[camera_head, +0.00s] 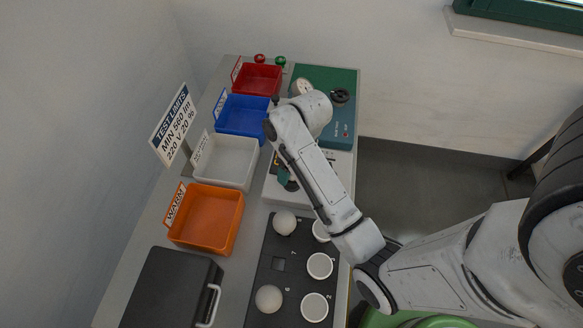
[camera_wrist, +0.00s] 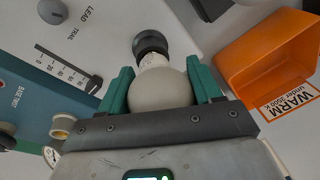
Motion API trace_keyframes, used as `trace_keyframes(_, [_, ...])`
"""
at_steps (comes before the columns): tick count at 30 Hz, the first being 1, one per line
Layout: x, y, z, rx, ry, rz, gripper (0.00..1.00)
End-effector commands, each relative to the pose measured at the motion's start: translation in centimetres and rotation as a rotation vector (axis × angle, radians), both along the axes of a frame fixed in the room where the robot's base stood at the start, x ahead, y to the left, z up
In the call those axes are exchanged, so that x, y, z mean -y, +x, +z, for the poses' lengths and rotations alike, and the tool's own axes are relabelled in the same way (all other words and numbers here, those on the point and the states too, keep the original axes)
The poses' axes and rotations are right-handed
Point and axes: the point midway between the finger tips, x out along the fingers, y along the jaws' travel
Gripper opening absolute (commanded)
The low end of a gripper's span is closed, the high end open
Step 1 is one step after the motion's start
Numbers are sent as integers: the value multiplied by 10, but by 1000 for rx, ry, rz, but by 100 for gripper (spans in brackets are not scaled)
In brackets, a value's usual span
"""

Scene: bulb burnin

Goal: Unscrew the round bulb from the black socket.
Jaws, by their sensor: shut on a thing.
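My gripper (camera_wrist: 161,74) has green fingers shut on the round bulb (camera_wrist: 160,92), one on each side of its pale globe. The bulb's pale neck points to the black socket (camera_wrist: 150,42) and meets it in the wrist view; I cannot tell how far it is screwed in. In the head view my gripper (camera_head: 288,180) is low over the white panel (camera_head: 306,202), partly behind my arm. The bulb and the socket are hidden there.
Red (camera_head: 257,78), blue (camera_head: 242,116), white (camera_head: 226,161) and orange (camera_head: 207,218) bins line the left side. A black rack (camera_head: 262,262) with pale bulbs and white round pieces stands in front. A green tester (camera_head: 342,127) is behind. A black case (camera_head: 165,290) is at front left.

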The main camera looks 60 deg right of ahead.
Motion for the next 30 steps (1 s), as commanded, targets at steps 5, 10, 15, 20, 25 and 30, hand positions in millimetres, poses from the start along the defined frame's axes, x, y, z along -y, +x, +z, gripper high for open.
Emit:
trace_keyframes(5, [3,-2,0,-2,-2,214,33])
trace_keyframes(10, [3,-2,0,-3,-2,428,33])
trace_keyframes(15, [4,-3,0,-2,-3,538,33])
trace_keyframes(20, [4,-3,0,-2,-4,572,33])
trace_keyframes(25, [4,-4,0,-2,-4,607,33])
trace_keyframes(30, [3,-3,0,-2,-2,632,33])
